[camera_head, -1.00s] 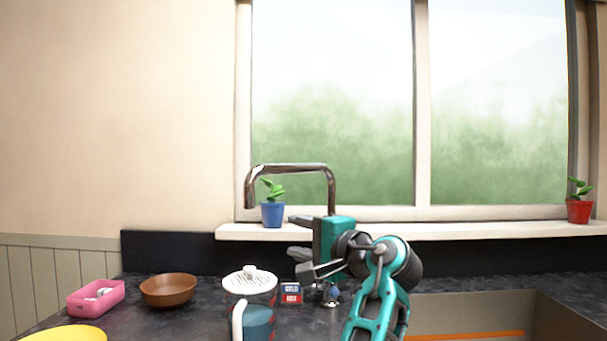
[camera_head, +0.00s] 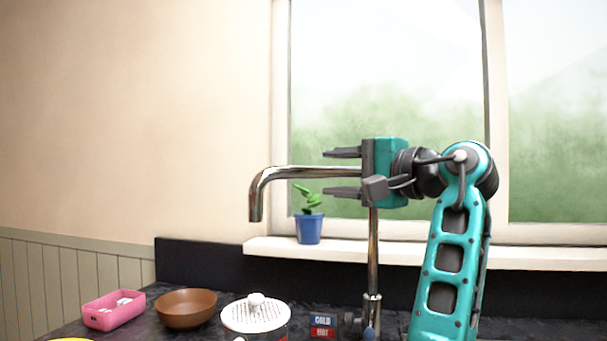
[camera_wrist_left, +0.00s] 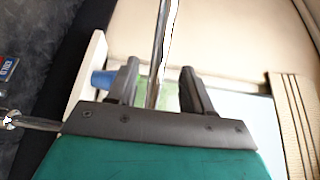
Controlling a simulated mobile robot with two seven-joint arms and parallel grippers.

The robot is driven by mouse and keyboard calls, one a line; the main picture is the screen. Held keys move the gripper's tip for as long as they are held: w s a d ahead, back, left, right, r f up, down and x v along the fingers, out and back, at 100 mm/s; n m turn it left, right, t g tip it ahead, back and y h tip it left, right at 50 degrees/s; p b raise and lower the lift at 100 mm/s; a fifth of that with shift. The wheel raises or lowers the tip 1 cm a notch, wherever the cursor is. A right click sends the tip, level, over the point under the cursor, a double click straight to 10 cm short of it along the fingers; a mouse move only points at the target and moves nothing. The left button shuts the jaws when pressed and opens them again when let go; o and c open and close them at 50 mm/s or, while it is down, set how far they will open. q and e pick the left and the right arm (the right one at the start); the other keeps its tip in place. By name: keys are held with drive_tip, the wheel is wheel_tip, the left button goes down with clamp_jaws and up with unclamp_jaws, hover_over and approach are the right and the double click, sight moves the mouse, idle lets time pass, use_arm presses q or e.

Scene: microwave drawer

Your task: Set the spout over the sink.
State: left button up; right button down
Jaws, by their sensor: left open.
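The shiny metal spout (camera_head: 290,173) runs level to the left from the top of its upright pipe (camera_head: 373,255). Its bent-down end hangs at the left, in front of the wall beside the window. My left gripper (camera_head: 328,172) is open and points left at spout height, by the pipe top. The spout passes between its two fingers in the picture. The left wrist view also shows the spout (camera_wrist_left: 160,50) running out between the spread fingers (camera_wrist_left: 157,80), with gaps on both sides. The sink is out of view now. My right gripper is not in view.
A blue plant pot (camera_head: 309,228) stands on the window sill (camera_head: 430,254) behind the spout. On the counter are a pink box (camera_head: 113,311), a brown bowl (camera_head: 186,309), a white-lidded pot (camera_head: 255,315) and a cold/hot label block (camera_head: 323,326).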

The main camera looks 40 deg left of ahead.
sight(301, 173)
use_arm(q)
drive_tip(key=a, duration=0.8)
drive_tip(key=shift+w+a, duration=0.1)
drive_tip(key=shift+a, duration=0.15)
clamp_jaws()
